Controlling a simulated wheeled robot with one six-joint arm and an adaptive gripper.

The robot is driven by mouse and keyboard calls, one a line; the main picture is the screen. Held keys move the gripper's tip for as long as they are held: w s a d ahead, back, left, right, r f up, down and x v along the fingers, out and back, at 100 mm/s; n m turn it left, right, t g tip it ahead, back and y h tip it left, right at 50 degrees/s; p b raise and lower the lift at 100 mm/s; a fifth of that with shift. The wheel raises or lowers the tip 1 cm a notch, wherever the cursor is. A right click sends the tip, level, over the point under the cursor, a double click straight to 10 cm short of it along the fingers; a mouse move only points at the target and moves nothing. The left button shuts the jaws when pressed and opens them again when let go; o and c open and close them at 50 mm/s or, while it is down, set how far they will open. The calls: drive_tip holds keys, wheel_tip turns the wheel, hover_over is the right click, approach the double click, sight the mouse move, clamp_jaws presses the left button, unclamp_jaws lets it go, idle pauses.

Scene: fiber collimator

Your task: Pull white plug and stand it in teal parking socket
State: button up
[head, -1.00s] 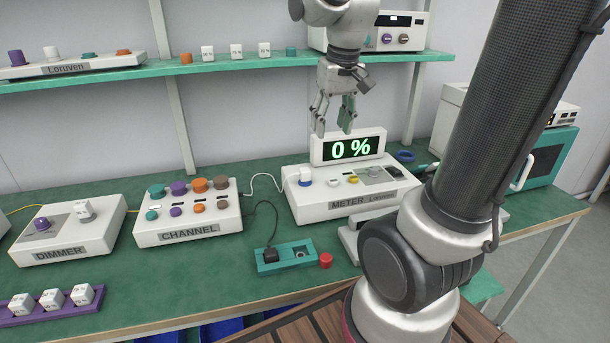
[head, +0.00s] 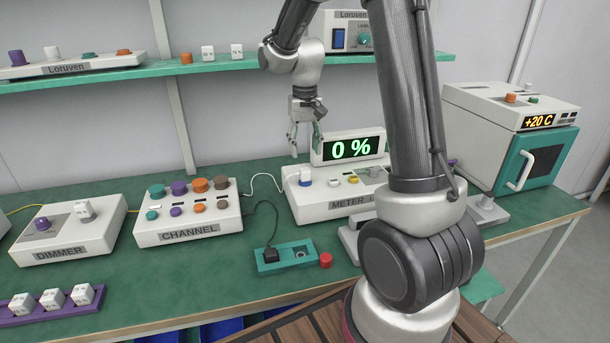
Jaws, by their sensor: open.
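The white plug (head: 305,173) stands upright at the left end of the meter box (head: 325,208), with a blue ring at its base. A white cable loops to the left nearby. The teal parking socket (head: 271,267) lies on the bench in front of the meter. A black plug (head: 270,254) with a black cable stands in its left place, and its right round socket (head: 301,254) is empty. My gripper (head: 306,146) is open and empty, fingers down, above the white plug and apart from it.
A display (head: 352,148) reading 0 % stands on the meter just right of my gripper. A red cap (head: 326,260) lies beside the parking block. The channel box (head: 190,228) stands left, the teal-doored oven (head: 510,115) right. A shelf (head: 130,75) runs behind.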

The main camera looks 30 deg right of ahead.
sight(305, 169)
drive_tip(key=shift+f, duration=4.25)
clamp_jaws()
drive_tip(key=shift+r, duration=0.1)
drive_tip(key=shift+r, duration=2.95)
drive_tip(key=shift+d, duration=0.1)
